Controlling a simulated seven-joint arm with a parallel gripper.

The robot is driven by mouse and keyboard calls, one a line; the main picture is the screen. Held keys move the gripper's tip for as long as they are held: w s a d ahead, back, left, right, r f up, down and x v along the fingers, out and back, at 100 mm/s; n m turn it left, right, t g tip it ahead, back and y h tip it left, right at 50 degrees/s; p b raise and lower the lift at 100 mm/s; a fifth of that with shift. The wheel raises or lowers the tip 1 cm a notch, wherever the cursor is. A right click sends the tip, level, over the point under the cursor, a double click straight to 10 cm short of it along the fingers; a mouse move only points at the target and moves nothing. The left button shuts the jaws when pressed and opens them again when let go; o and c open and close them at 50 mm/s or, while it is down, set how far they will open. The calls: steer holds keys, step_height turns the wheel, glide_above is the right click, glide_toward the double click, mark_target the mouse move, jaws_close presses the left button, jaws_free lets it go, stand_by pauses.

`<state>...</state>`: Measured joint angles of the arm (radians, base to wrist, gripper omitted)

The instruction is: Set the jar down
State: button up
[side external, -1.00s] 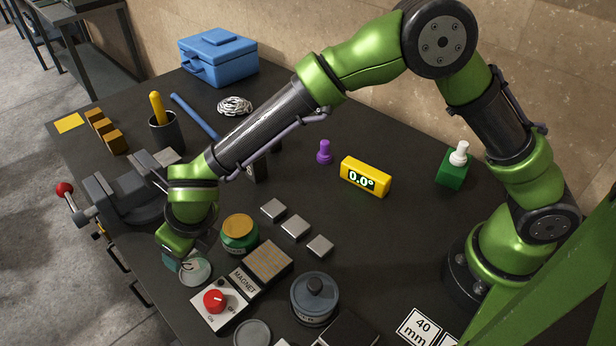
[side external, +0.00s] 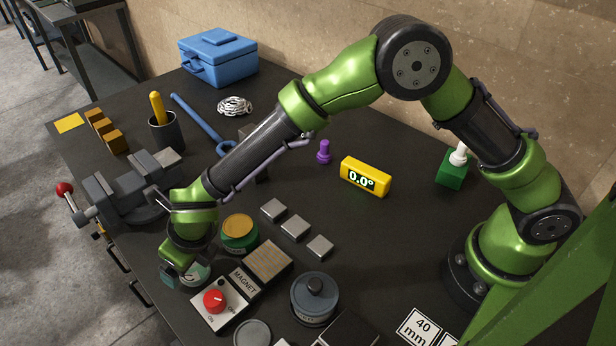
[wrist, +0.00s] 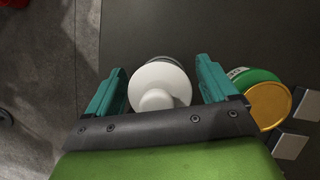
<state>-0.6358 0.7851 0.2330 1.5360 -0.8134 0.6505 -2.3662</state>
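A jar (side external: 195,275) with a pale label stands or hangs low beside the magnet block in the side view, partly hidden by my gripper. In the wrist view its round white lid with a knob (wrist: 160,88) lies between the two teal fingers. My gripper (wrist: 160,75) points down with one finger on each side of the jar. The fingers are well apart. Whether they press on the jar's body is hidden, and I cannot tell whether its base touches the table.
A green jar with a gold lid (side external: 240,232) stands close by, to the right of my fingers in the wrist view. The magnet block with a red knob (side external: 214,300), a grey-blue lidded jar (side external: 315,298) and metal blocks (side external: 295,227) are near. A vise (side external: 125,190) stands behind left.

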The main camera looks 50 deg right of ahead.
steer(key=shift+r, duration=0.1)
steer(key=v, duration=1.2)
steer(key=d+r+m, duration=0.6)
steer(key=d+m, duration=0.3)
steer(key=d, duration=0.1)
steer(key=s+d+r+m+t, duration=0.1)
steer(key=s+d+r+m, duration=0.1)
steer(key=s+d+m, duration=0.4)
steer(key=s+d+r+m+t, duration=0.2)
steer(key=s+d+m, duration=0.5)
steer(key=d+m, duration=0.9)
steer(key=shift+s+d+r+m+y, duration=0.25)
steer(key=shift+r+m, duration=0.5)
steer(key=shift+m, duration=5.75)
steer(key=shift+w, duration=0.15)
